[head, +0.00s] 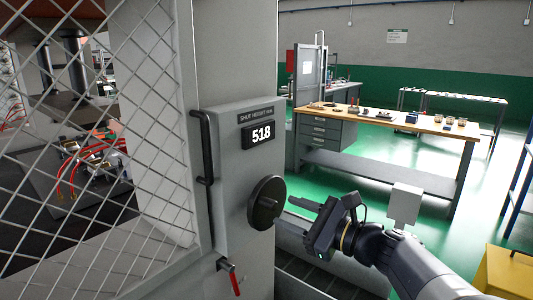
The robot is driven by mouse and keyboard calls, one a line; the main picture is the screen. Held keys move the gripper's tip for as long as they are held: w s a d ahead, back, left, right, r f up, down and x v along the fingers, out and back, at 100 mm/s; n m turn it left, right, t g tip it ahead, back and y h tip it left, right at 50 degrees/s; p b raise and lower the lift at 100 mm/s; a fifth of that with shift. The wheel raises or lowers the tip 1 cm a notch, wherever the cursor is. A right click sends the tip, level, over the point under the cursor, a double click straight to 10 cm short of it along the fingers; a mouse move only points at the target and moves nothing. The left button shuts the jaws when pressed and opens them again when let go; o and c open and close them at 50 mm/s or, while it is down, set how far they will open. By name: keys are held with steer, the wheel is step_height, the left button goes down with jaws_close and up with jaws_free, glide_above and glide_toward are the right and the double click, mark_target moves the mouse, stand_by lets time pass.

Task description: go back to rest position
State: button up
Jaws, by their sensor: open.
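My gripper (304,207) is in the head view, right of centre and low, at the end of my arm reaching in from the lower right. Its two dark fingers are apart and point left, and nothing shows between them. A black round handwheel (266,202) on the grey machine panel is just left of the fingers. The fingers appear apart from the wheel, though the exact gap is hard to tell. A display (261,135) on the panel reads 518 under a "shut height" label.
A wire mesh guard (95,140) with a black handle (207,145) stands at left. A red-handled lever (231,276) sits below the wheel. A workbench (385,122) with drawers stands behind, a yellow box (512,272) at lower right. Green floor between is open.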

mark_target(276, 204)
steer(key=x, duration=0.5)
steer(key=shift+s, duration=0.1)
steer(key=shift+w+r+p, duration=0.2)
steer(key=shift+r+p, duration=0.05)
steer(key=shift+p, duration=0.55)
steer(key=m+p, duration=0.1)
steer(key=p, duration=0.1)
steer(key=shift+w+d+r+m+p, duration=0.1)
steer(key=shift+d+r+m+p, duration=0.05)
steer(key=shift+r+m+p, duration=0.2)
steer(key=p, duration=0.1)
steer(key=m+p, duration=0.1)
steer(key=shift+w+d+m+p, duration=0.2)
steer(key=shift+m+p, duration=0.05)
steer(key=shift+p, duration=0.05)
